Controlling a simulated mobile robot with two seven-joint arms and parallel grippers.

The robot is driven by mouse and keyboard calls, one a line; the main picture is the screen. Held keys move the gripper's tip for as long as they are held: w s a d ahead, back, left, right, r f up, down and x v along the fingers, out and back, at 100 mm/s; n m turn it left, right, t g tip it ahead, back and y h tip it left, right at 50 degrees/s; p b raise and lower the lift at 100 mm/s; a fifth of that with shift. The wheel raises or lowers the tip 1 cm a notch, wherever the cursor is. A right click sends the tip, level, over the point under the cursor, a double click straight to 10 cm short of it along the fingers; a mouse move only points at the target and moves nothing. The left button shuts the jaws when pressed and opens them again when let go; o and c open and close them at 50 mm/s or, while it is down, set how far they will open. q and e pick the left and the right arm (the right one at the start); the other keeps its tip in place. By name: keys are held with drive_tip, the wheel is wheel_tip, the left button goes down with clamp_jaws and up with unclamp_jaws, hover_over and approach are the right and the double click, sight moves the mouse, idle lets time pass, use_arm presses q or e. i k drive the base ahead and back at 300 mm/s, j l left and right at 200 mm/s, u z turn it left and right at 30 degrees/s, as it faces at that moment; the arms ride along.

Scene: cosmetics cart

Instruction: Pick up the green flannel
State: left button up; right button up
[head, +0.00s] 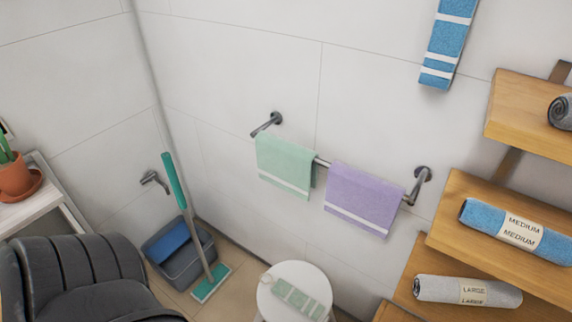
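A light green cloth with a white stripe (285,163) hangs over the left part of a metal wall rail (321,162). A second, smaller green cloth with pale markings (299,299) lies flat on a round white stool (284,272) below the rail. I cannot tell for certain which of the two is the flannel. Neither of my grippers shows in the head view, and nothing is seen touching either cloth.
A lilac towel (362,196) hangs beside the green one. Wooden shelves (465,210) with rolled towels stand right. A grey bucket (183,262), a mop (180,190) and a dark padded object (75,275) stand left. A blue towel (447,45) hangs above.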

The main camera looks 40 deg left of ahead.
sight(312, 309)
drive_tip(key=j, duration=1.85)
